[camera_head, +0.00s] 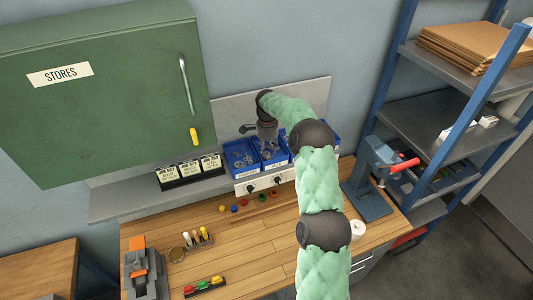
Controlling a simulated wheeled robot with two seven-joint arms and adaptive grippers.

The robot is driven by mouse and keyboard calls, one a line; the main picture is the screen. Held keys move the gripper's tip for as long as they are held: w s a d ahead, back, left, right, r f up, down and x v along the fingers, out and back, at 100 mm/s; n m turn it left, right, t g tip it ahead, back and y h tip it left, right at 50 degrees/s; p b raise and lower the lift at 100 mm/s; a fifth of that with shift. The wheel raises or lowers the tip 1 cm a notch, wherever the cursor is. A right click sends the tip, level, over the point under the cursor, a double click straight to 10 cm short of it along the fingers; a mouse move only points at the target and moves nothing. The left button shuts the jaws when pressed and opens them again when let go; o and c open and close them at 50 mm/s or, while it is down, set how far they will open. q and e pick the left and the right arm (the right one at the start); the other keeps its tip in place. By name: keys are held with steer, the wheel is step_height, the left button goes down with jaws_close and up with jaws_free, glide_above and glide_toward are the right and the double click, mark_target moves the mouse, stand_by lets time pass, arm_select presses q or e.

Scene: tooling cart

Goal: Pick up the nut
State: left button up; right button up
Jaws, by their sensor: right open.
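Blue bins stand side by side at the back of the wooden workbench: a left bin (229,149), and more to its right, partly covered by my arm. Small grey metal pieces (241,160) lie in the left bin; they are too small here to tell which is a nut. My right gripper (269,152) points down over the middle bin, open. Its fingertips are small and partly merge with the bin's contents, so I cannot tell whether they touch anything. My left gripper is not in view.
A green STORES cabinet (110,110) hangs at the upper left. Labelled black holders (190,172) stand left of the bins. A blue-grey press (368,190) stands at the right, beside a shelf rack (440,120). The bench's middle (240,235) is mostly clear.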

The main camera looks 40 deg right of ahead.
steer(key=shift+f, duration=0.8)
jaws_close()
steer(key=shift+r, duration=0.15)
